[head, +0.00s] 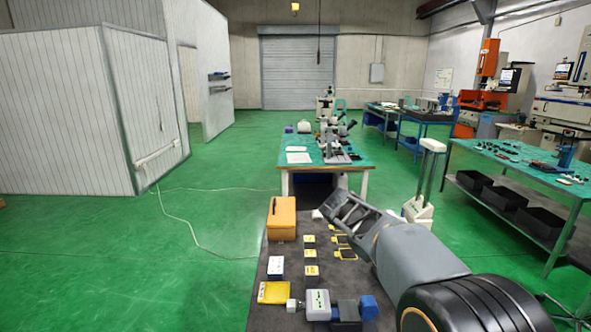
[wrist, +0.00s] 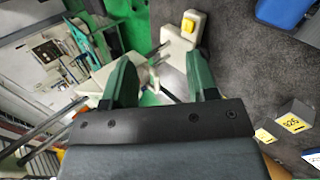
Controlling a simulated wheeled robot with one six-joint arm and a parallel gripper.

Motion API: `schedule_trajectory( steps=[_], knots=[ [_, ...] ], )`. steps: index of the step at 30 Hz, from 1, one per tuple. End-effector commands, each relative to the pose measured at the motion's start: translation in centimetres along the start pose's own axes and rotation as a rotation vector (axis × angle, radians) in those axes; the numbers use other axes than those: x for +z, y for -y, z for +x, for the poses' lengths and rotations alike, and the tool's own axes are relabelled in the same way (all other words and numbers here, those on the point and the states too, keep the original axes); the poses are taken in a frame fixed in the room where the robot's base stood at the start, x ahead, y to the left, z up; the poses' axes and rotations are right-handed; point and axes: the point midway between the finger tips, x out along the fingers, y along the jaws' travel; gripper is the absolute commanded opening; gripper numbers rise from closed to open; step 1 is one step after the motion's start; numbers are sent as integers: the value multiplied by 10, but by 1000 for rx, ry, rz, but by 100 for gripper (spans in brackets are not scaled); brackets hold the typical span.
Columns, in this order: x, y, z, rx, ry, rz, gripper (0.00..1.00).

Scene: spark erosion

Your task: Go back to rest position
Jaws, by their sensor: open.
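My gripper (head: 338,208) hangs over the dark grey table at the left end of my outstretched arm in the head view. In the wrist view my gripper (wrist: 162,82) shows two green fingers spread apart. A cream-coloured thing lies behind the gap between them, and nothing appears clamped. Part of the table just under the gripper is hidden by my arm in the head view.
The dark table (head: 262,318) bears an orange box (head: 282,218), a yellow case (head: 274,292), small yellow-labelled blocks (head: 310,256) and a vise-like device (head: 318,303). A white stand (head: 418,210) rises beside my arm. Green floor (head: 130,270) is open at left.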

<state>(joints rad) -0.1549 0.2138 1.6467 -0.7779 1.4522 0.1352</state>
Motion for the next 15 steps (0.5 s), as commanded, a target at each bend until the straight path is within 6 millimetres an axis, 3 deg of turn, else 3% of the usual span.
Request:
schedule_trajectory(
  steps=[1, 6, 10, 15],
  knots=[
    [25, 5, 0, -87, -36, 15, 53],
    [91, 43, 2, -364, -163, 80, 53],
    [128, 73, 3, -524, -252, 154, 53],
    [157, 103, 4, -661, -337, 243, 53]
  ],
)
